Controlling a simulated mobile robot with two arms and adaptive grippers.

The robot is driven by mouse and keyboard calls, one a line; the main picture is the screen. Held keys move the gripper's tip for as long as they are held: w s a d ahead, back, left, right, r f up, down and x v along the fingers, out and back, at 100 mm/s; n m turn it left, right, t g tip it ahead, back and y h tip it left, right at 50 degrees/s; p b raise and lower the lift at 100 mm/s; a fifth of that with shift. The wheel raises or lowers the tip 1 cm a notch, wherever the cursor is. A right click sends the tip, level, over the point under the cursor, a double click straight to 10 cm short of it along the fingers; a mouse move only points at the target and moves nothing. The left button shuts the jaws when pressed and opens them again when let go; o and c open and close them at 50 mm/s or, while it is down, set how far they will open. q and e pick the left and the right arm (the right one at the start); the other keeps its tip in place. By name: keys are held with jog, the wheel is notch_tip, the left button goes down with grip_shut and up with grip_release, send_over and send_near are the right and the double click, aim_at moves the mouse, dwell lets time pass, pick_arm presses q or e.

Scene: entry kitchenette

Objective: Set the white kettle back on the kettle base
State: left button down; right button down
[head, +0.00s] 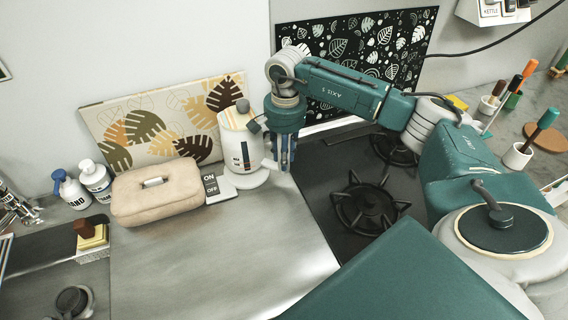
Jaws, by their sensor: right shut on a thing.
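The white kettle (238,142) stands upright near the back of the counter, with a grey lid knob and a dark patterned label. My right gripper (282,162) points down at its right side, shut on the kettle, apparently at the handle. The gripper hides most of the handle. The white round kettle base (257,181) shows directly under the kettle, its rim sticking out at the front and right. I cannot tell whether the kettle's bottom touches the base or hovers just above it. My left gripper is not in view.
A beige soft case (157,200) and an ON/OFF card (217,187) are left of the kettle. A leaf-patterned board (130,115) leans behind. The black hob (335,225) lies to the right. The steel counter (220,260) in front is clear.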

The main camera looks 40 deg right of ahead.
notch_tip(320, 180, down, 3)
jog(key=shift+f+p, duration=0.15)
jog(key=shift+p, duration=0.35)
jog(key=shift+f, duration=0.4)
jog(key=c, duration=1.5)
grip_release()
jog(key=shift+f, duration=0.1)
jog(key=shift+o, duration=0.2)
jog(key=shift+s, duration=0.1)
